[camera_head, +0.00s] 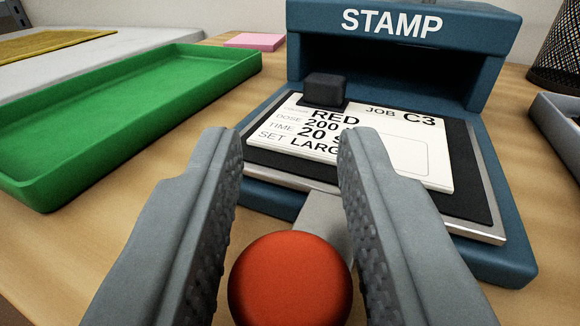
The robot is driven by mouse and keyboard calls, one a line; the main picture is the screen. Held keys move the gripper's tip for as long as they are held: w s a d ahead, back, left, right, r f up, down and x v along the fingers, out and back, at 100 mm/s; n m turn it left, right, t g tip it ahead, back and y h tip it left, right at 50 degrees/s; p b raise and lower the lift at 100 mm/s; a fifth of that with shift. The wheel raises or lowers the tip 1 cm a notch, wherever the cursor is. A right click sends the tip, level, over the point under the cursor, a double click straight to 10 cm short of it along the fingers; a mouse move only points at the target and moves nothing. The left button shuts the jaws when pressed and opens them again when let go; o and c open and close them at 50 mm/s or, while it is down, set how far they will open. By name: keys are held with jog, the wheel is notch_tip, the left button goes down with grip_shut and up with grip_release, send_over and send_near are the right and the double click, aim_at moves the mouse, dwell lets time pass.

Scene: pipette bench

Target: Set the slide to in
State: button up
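The blue stamp machine (403,66) stands ahead, marked STAMP, with a dark open bay under its top. Its slide (465,180), a black plate with a metal front edge, sits out in front of the bay. A white card (425,165) with printed job text lies on it, under a black block (325,90) at its far left corner. A red ball knob (290,280) is on the slide's grey handle (322,215). My gripper (290,140) is open, its fingers on either side of the knob, with gaps visible between them and it.
A green tray (125,112) lies to the left, with a pale board and yellow mat (45,45) behind it. A pink pad (254,41) is at the back. A dark mesh cup (560,50) and a grey tray (555,125) stand at the right.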

aim_at(324, 185)
grip_shut()
jog(key=shift+w+d, duration=0.3)
jog(key=shift+w, duration=0.65)
jog(key=shift+w+d, duration=0.3)
jog(key=shift+w, duration=0.65)
jog(key=shift+o, duration=2)
grip_release()
jog(key=shift+s, duration=0.15)
jog(key=s+d, duration=0.1)
jog(key=s, duration=1.6)
jog(key=shift+d, duration=0.15)
